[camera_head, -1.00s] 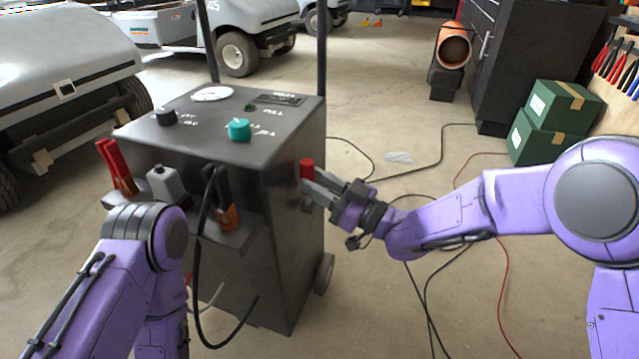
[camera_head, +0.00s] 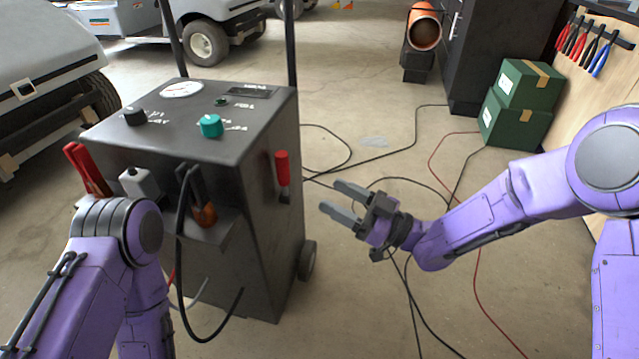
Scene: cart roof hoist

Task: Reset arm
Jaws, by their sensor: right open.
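My right gripper (camera_head: 341,202) is open and empty in the head view. Its fingers point left toward the side of a dark grey wheeled machine (camera_head: 270,235), with a clear gap between them. A red-handled lever (camera_head: 282,170) sits on that side of the machine, apart from my fingertips and to their upper left. My left arm comes in at the lower left, in front of the machine; its gripper is not in view.
The machine's top carries a teal knob (camera_head: 211,126), a black knob (camera_head: 134,117) and a gauge (camera_head: 182,89). Red-handled clamps (camera_head: 88,170) stand at its front left. Black and red cables lie on the floor at right. Green boxes (camera_head: 518,103) stand by the workbench.

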